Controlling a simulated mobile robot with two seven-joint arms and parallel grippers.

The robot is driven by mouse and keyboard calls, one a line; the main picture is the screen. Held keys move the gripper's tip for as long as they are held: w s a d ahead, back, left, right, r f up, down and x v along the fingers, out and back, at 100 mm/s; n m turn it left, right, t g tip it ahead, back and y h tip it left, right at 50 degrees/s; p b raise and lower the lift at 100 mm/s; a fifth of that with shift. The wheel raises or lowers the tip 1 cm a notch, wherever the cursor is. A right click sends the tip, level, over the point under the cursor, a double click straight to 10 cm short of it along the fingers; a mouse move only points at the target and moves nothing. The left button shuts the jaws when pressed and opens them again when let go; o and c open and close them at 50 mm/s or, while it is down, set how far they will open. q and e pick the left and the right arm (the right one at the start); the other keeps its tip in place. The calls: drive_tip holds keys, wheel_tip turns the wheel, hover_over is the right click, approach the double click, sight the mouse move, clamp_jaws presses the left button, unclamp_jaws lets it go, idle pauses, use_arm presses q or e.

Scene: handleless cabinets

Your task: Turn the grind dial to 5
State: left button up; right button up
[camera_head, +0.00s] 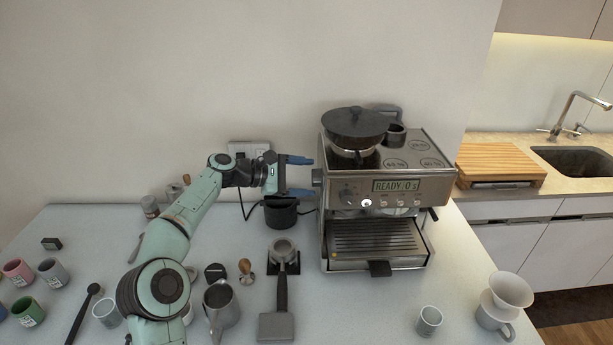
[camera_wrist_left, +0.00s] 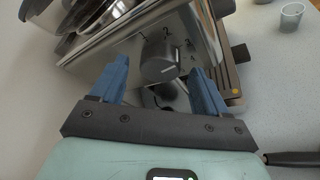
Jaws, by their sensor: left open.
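The espresso machine (camera_head: 375,190) stands on the counter. Its grind dial (camera_head: 317,178) is a dark round knob on the machine's left side. In the left wrist view the dial (camera_wrist_left: 158,62) is grey with a pale mark on it, and a few numbers, seemingly 2 and 3, show beside it. I cannot read the setting for sure. My left gripper (camera_head: 305,176) is open and points right at the dial, with its blue fingertips on either side. In the left wrist view the fingers (camera_wrist_left: 160,72) frame the dial; I cannot tell whether they touch it. My right gripper is not in view.
A dark round container (camera_head: 281,212) is below my left gripper. A portafilter (camera_head: 282,290), a metal pitcher (camera_head: 220,305) and several cups sit on the counter. Right of the front tray, a cup (camera_head: 429,320) and a dripper (camera_head: 510,289) stand.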

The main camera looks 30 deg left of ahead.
use_arm(q)
drive_tip(key=shift+w+d+f, duration=0.2)
drive_tip(key=shift+w+d, duration=0.15)
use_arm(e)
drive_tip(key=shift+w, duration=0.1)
use_arm(q)
drive_tip(key=shift+c, duration=0.2)
drive_tip(key=c, duration=1)
drive_tip(key=shift+s+f+m+t+h+b, duration=0.15)
drive_tip(key=shift+m+t+h+b, duration=0.5)
drive_tip(key=shift+m+b, duration=1.75)
drive_tip(key=shift+w+f+m+t+h+b, duration=0.1)
drive_tip(key=shift+f+m+t+h+b, duration=0.15)
drive_tip(key=shift+m+t+b, duration=1.45)
drive_tip(key=shift+s+f+m+t+h+b, duration=0.15)
drive_tip(key=shift+m+h+b, duration=0.35)
drive_tip(key=shift+m+b, duration=2.5)
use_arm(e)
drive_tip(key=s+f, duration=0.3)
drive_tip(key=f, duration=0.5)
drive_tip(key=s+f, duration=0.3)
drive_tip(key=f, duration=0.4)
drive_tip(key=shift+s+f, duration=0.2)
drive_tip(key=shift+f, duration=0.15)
use_arm(q)
drive_tip(key=shift+w, duration=0.1)
